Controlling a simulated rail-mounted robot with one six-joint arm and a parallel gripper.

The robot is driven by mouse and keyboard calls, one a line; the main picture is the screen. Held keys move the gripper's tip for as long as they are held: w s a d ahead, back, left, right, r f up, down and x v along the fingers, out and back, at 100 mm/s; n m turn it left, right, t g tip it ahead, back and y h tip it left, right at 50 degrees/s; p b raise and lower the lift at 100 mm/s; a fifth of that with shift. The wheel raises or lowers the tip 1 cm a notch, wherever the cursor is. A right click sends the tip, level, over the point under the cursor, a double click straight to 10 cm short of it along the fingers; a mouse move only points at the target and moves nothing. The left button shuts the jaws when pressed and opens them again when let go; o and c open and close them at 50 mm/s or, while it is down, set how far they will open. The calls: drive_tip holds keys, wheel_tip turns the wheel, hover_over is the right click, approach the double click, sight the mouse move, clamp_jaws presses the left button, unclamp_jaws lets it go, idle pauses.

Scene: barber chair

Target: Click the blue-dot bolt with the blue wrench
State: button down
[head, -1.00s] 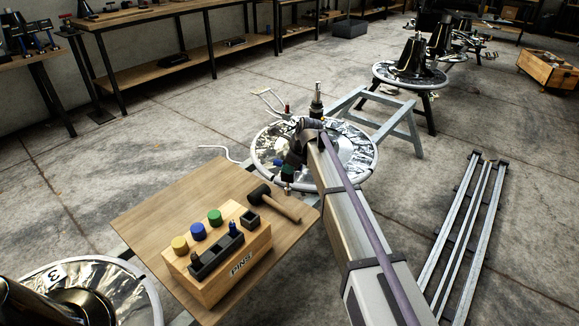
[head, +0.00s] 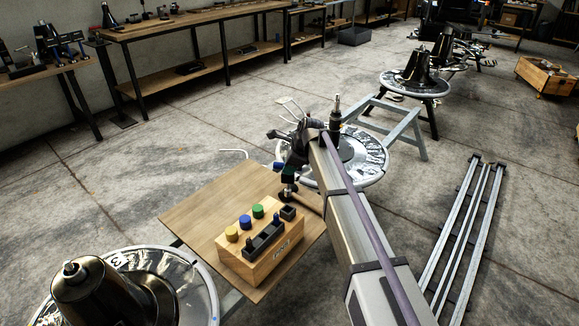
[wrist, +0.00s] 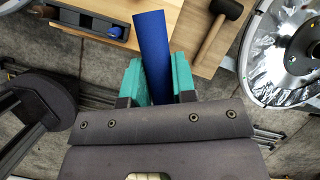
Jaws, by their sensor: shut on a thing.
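My gripper (wrist: 158,82) has teal fingers shut on a blue bar-like piece, which I take to be the blue wrench (wrist: 151,45). It points away from the fingers, above the floor and the wooden table edge in the wrist view. In the head view my gripper (head: 288,186) is small and dark, near the table's far right corner; the wrench is hard to make out there. A silver disc (head: 362,168) is beside and behind my arm, and another silver disc (head: 187,268) with a black bell-shaped part is at lower left.
The wooden table (head: 205,201) carries a pins box (head: 262,265) with yellow, blue and green knobs. A mallet (wrist: 222,22) lies near it. A grey stand (head: 402,128) and metal rails (head: 460,230) are to the right. Open floor lies at left and behind.

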sight(290, 189)
drive_tip(key=shift+f+b, duration=3)
drive_tip(key=shift+f, duration=0.1)
drive_tip(key=shift+f+b, duration=1.9)
drive_tip(key=c, duration=0.8)
unclamp_jaws()
drive_tip(key=shift+c, duration=0.2)
drive_tip(key=shift+r, duration=0.1)
drive_tip(key=p+v, duration=1)
drive_tip(key=shift+s+r, duration=0.2)
drive_tip(key=shift+r, duration=0.1)
drive_tip(key=shift+d, duration=0.15)
